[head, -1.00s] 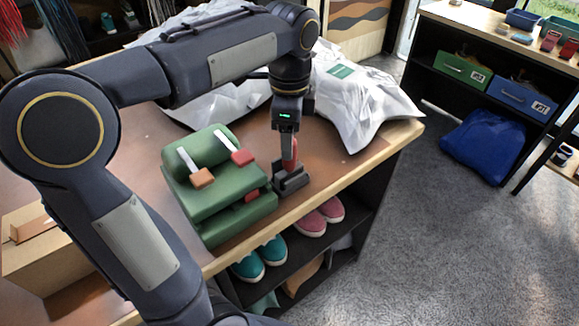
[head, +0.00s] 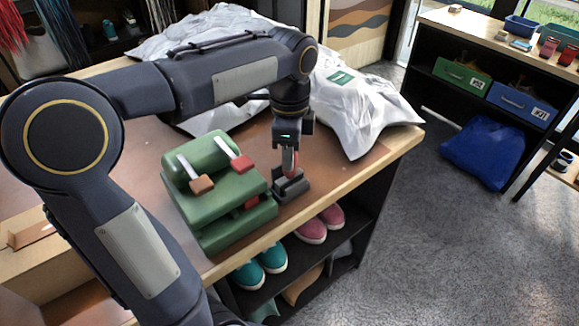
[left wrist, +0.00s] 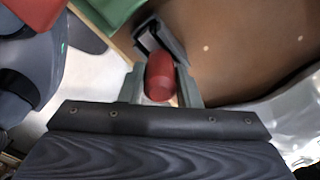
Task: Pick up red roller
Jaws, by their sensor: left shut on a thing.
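The red roller (head: 289,160) stands upright at a small dark grey holder (head: 292,188) near the front edge of the table. My left gripper (head: 288,170) comes down from above and is shut on the red roller. In the left wrist view the rounded red roller (left wrist: 159,77) sits between the two grey fingers, with the dark holder (left wrist: 152,38) just beyond it. I cannot tell whether the roller still touches the holder. My right gripper is not in view.
A green stand (head: 228,205) with a brown-tipped and a red-tipped tool is close on the left of the gripper. A crumpled white bag (head: 360,105) lies behind on the right. Shoes sit on the shelf below the table edge (head: 345,180).

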